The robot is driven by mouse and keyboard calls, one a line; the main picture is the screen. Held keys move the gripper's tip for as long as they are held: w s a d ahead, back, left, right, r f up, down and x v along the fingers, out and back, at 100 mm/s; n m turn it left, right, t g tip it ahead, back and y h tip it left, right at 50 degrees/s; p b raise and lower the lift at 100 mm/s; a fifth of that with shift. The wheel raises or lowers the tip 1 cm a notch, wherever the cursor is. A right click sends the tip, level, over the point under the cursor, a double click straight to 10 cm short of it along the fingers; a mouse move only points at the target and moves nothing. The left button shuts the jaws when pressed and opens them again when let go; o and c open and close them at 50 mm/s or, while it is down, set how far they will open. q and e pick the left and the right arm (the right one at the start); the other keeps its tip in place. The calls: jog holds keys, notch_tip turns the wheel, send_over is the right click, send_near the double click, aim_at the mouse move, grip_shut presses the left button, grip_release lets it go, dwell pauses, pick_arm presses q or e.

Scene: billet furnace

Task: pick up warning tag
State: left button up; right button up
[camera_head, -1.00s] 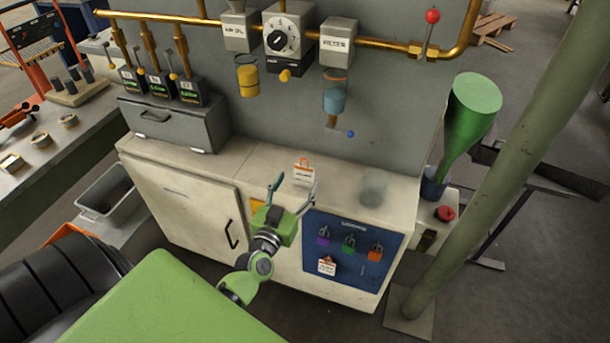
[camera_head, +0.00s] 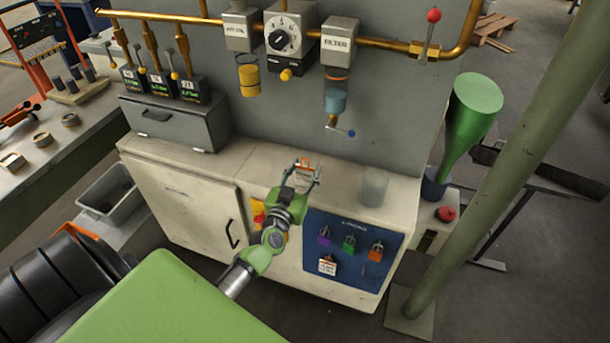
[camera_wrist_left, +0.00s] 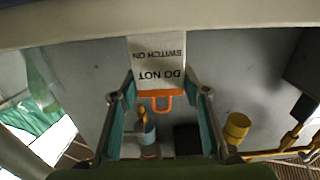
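The warning tag (camera_head: 305,165) is white with an orange loop. It is at the cabinet's top surface and is partly covered by my left gripper (camera_head: 306,174) in the head view. In the left wrist view the tag (camera_wrist_left: 156,62) reads "DO NOT SWITCH ON" and its orange loop points towards the gripper. My left gripper's two fingers (camera_wrist_left: 159,88) are spread, one on each side of the tag, with its lower edge and loop between them. A gap shows between the loop and each finger. My right gripper is not in view.
A cloudy glass (camera_head: 374,187) stands right of the tag on the cabinet top (camera_head: 260,160). Above hang a filter bowl (camera_head: 336,98) and a yellow cup (camera_head: 248,80). A blue lock board (camera_head: 345,285) with another white tag (camera_head: 327,265) is on the cabinet front.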

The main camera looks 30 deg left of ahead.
pick_arm(q)
jog(key=shift+c, duration=1.2)
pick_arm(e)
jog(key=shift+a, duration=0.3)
pick_arm(q)
jog(key=shift+r, duration=0.1)
jog(key=shift+r, duration=0.25)
notch_tip(320, 180, up, 2)
jog(key=shift+r+p, duration=0.2)
jog(key=shift+p, duration=0.55)
jog(key=s+a+r+p, duration=0.1)
jog(key=s+r, duration=0.9)
jog(key=s, duration=0.4)
jog(key=shift+p, duration=0.3)
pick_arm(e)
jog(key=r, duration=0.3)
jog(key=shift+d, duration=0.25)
